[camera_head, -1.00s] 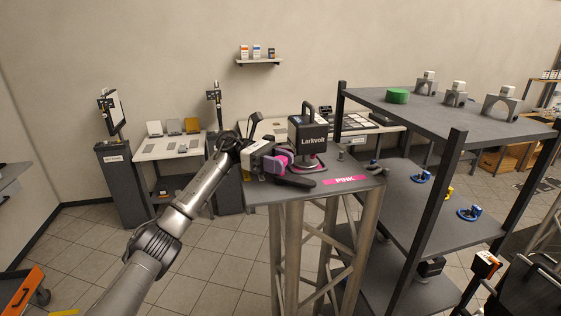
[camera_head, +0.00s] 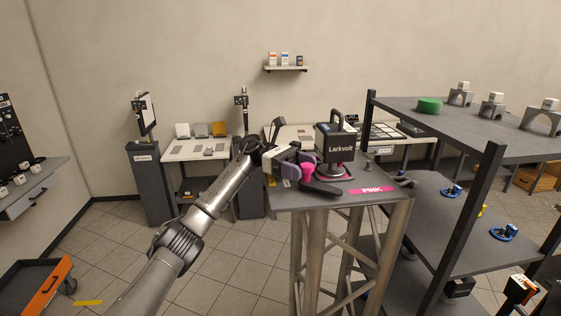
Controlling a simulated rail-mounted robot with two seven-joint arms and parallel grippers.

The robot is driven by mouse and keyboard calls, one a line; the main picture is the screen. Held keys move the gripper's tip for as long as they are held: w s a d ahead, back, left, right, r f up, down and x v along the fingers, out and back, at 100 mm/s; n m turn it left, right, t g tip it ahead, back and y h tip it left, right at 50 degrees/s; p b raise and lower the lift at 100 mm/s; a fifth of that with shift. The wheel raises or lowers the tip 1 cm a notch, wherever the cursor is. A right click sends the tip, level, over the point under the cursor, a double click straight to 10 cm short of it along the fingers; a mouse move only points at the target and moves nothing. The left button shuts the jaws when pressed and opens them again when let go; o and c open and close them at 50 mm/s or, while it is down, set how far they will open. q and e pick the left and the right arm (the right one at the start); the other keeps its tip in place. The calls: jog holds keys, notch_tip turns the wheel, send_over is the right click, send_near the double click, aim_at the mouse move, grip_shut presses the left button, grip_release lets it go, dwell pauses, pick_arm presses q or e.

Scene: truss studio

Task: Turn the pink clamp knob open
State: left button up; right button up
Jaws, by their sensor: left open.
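The pink knob (camera_head: 307,171) shows at the left side of the dark Larkvolt device (camera_head: 336,143), which stands on a grey platform (camera_head: 338,201) labelled PINK. A pink ring shows around the device's foot. My left gripper (camera_head: 291,168) is just left of the knob, with its fingers toward it and a mauve part at its front. It is open; whether the fingers touch or straddle the knob I cannot tell. The knob's left side is partly hidden by the gripper. My right gripper is not in view.
A dark handle-like bar (camera_head: 320,188) lies at the platform's front edge. A white bench (camera_head: 196,149) is behind left. The floor at front left is mostly clear.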

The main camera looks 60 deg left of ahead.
pick_arm(q)
jog(key=b+v, duration=0.1)
jog(key=v, duration=0.9)
jog(key=shift+d, duration=0.1)
jog(key=shift+v, duration=1.1)
